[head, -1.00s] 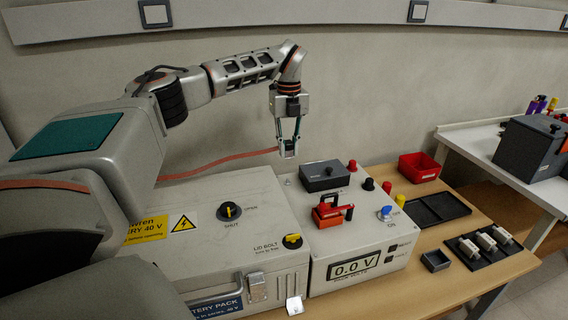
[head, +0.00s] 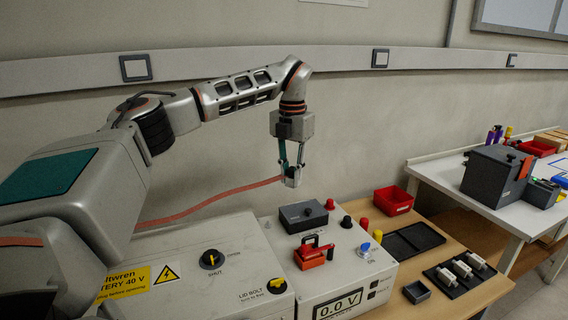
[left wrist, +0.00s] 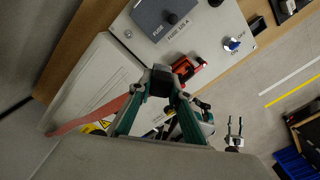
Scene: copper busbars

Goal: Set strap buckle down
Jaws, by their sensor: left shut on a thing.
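My left gripper (head: 291,163) is shut on the strap buckle (head: 292,177), a small grey block at the end of a red strap (head: 215,198). The strap runs left from the buckle, sagging, and goes out of sight behind my left arm. In the left wrist view the buckle (left wrist: 162,80) is a dark block between the fingertips, and the red strap (left wrist: 93,118) trails to the lower left.
Below stand the battery box (head: 185,270) with a yellow-marked knob and the tester (head: 335,262), with a dark fuse box (head: 303,215) and red device (head: 313,253) on top. Right of them are a red bin (head: 393,201), black tray (head: 414,239) and fuse holder (head: 460,273).

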